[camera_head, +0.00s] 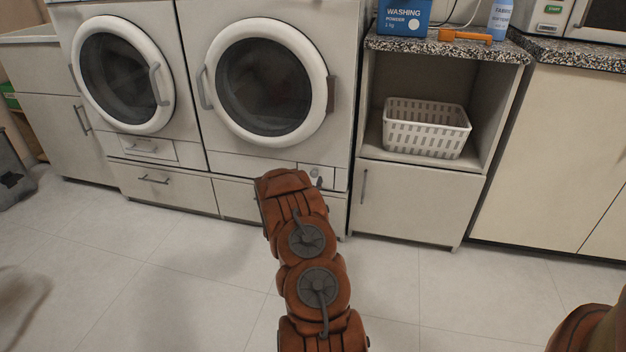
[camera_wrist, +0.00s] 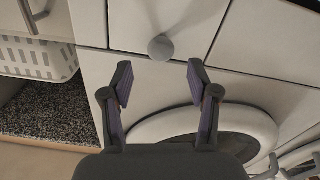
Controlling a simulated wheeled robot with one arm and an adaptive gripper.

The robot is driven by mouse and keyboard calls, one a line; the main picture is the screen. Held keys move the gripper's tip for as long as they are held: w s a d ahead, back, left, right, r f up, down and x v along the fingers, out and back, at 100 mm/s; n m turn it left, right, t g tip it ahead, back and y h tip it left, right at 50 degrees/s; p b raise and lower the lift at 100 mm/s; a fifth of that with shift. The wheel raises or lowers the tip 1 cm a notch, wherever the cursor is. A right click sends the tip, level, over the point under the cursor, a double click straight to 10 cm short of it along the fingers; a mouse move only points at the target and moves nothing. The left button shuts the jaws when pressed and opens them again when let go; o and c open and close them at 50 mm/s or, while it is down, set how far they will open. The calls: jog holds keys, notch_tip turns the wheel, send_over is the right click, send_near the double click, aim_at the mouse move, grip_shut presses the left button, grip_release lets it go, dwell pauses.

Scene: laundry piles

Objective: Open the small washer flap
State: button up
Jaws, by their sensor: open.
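The small washer flap (camera_head: 312,170) is a pale panel low on the right-hand washer (camera_head: 338,128). My arm partly covers it in the head view. In the wrist view the flap (camera_wrist: 168,18) is at the top, with a round grey knob (camera_wrist: 161,47) near its lower picture edge. The flap looks shut, flush with the front around it. My gripper (camera_wrist: 160,76) is open and empty. Its two fingers point at the flap, and the knob lies just beyond the gap between the fingertips, apart from both. In the head view my arm hides most of the gripper.
The washer's round door (camera_head: 268,78) is shut; its rim (camera_wrist: 245,120) is close to my fingers in the wrist view. A white basket (camera_head: 427,128) stands in an open shelf to the right. Another washer (camera_head: 122,75) is on the left. The tiled floor (camera_head: 150,270) is mostly clear.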

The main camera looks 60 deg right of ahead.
aim_at(314, 175)
jog(key=shift+b+x, duration=0.7)
jog(key=shift+x, duration=1.65)
jog(key=shift+f, duration=0.1)
grip_shut()
